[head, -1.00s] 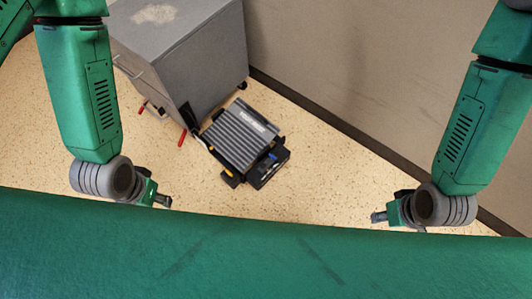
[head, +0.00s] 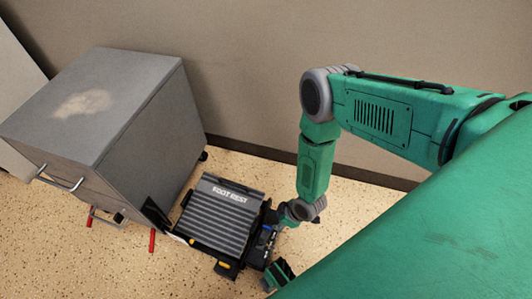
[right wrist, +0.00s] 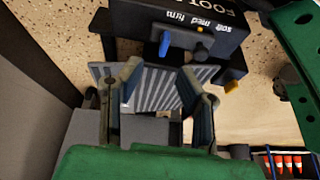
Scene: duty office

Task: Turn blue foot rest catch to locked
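The foot rest (head: 217,215), a grey ribbed plate on a black base, stands on the floor. Its blue catch (right wrist: 165,43) shows in the right wrist view as an upright lever on the dark side face, beside upside-down "soft med firm" lettering. My right gripper (right wrist: 160,68) is open and empty, its two fingers apart just short of the catch, which appears between and beyond the tips. In the head view my right gripper (head: 277,222) is at the right side of the foot rest and partly covers the catch area. A green gripper part, probably my left, shows at the bottom; its fingers are unclear.
A grey cabinet (head: 150,130) with a handle stands left of the foot rest, close to it. Red-tipped levers (head: 152,240) stick out below the cabinet. A wall runs behind. Speckled floor is open at front left. A yellow tab (head: 223,268) is on the foot rest's front.

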